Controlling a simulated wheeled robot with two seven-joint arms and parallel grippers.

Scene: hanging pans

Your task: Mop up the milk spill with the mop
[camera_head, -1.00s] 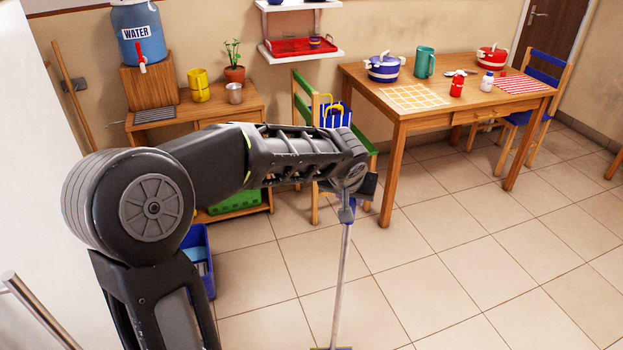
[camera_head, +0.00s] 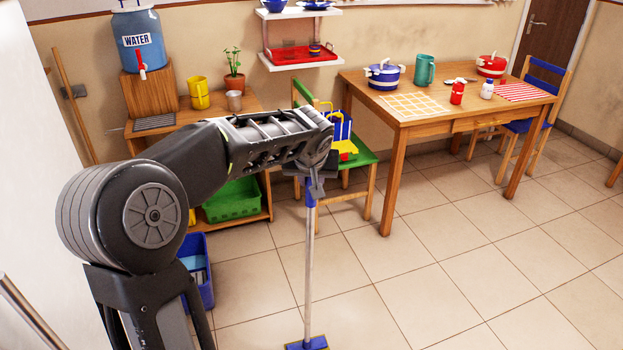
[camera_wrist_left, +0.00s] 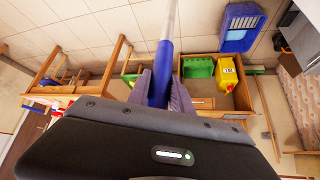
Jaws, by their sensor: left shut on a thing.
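The mop (camera_head: 309,255) stands nearly upright, with a pale pole and a blue grip at its top. Its blue and yellow mop head (camera_head: 307,344) is at the bottom edge of the head view, low at the tiled floor; I cannot tell if it touches. My left gripper (camera_head: 314,188) is shut around the blue grip. The left wrist view also shows the blue grip (camera_wrist_left: 160,80) between the gripper's fingers (camera_wrist_left: 158,92). No milk spill shows in either view. My right gripper is not in view.
A blue bucket (camera_head: 207,293) stands on the floor left of the mop. Behind are a wooden cabinet with a green crate (camera_head: 232,200), a green chair (camera_head: 362,160) and a wooden table (camera_head: 440,105). Tiled floor (camera_head: 450,260) is clear to the right.

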